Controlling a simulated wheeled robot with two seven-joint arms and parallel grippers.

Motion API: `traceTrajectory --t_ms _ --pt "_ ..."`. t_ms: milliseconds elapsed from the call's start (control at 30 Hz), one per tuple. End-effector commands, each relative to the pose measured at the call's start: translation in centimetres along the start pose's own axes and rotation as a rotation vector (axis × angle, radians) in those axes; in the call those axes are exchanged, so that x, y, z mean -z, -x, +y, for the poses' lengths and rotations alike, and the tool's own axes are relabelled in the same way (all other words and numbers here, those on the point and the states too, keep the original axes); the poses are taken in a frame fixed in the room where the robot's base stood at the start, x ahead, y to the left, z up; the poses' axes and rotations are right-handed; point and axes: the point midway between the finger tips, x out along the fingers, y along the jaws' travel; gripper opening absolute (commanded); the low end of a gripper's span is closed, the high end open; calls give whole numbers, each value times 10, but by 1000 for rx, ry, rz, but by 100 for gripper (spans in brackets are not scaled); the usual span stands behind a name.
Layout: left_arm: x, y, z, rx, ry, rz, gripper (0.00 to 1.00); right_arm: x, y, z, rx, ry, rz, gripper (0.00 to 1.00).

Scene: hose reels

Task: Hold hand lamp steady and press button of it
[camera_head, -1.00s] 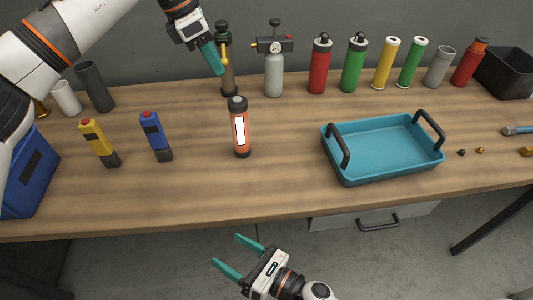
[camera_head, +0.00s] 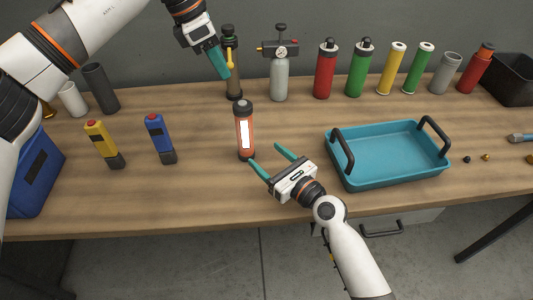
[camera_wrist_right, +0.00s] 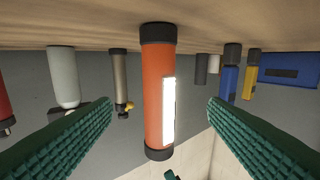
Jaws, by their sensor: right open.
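The hand lamp (camera_head: 244,142) is an orange cylinder with dark end caps and a lit white strip. It stands upright on the table in the head view. In the right wrist view the lamp (camera_wrist_right: 153,95) appears upside down, between the two green fingers. My right gripper (camera_head: 264,154) is open and empty, just in front and to the right of the lamp, with its fingers pointing towards it. My left gripper (camera_head: 225,74) is raised behind the lamp, fingers pointing down, beside a dark bottle. Its finger gap does not show. No button on the lamp can be made out.
A teal tray (camera_head: 392,183) with black handles lies right of the lamp. A yellow device (camera_head: 101,142) and a blue device (camera_head: 158,135) stand to its left. A dark bottle (camera_head: 233,88), a grey gas cylinder (camera_head: 279,80) and several coloured bottles line the back.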

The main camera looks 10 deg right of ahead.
Motion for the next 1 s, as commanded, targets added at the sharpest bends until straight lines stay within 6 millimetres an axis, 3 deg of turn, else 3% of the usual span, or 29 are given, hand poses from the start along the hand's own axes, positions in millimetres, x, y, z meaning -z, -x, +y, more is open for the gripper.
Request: traceTrajectory --t_ms 167,633,800,1000 --pt "0 0 0 0 0 0 36 1 -16 2 -5 2 -1 68" --pt "0 0 0 0 0 0 36 1 -100 2 -3 3 -1 68" --pt "0 0 0 0 0 0 36 0 -115 2 -4 3 -2 68" --pt "0 0 0 0 0 0 36 0 -120 2 -4 2 -2 68"
